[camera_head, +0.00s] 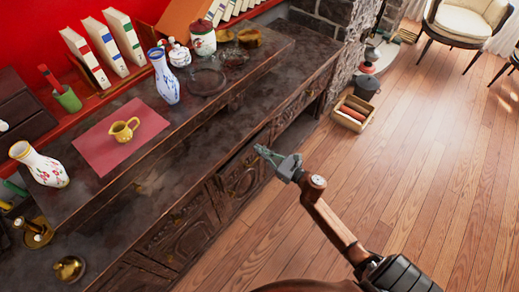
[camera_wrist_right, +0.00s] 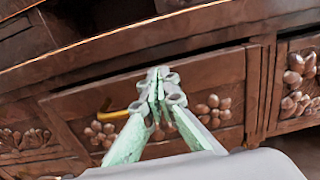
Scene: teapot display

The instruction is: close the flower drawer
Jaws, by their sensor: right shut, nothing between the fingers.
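The flower drawer (camera_wrist_right: 218,72) has a dark wooden front with carved flowers in the right wrist view. A dark gap shows along its top edge, under the cabinet's ledge, so it looks slightly open. A brass handle (camera_wrist_right: 117,113) shows partly behind my fingers. My right gripper (camera_wrist_right: 158,75) is shut and empty, in front of the drawer's middle; I cannot tell whether its tips touch the wood. In the head view my right gripper (camera_head: 261,151) is by the front of the dark cabinet, at a carved front (camera_head: 243,178). My left gripper is not in view.
The long cabinet (camera_head: 190,165) bears a blue-patterned vase (camera_head: 163,78), a yellow jug (camera_head: 123,130) on a red cloth (camera_head: 98,150) and a flowered vase (camera_head: 42,168). A crate (camera_head: 352,113) stands on the floor beyond. The wooden floor (camera_head: 420,170) to the right is clear.

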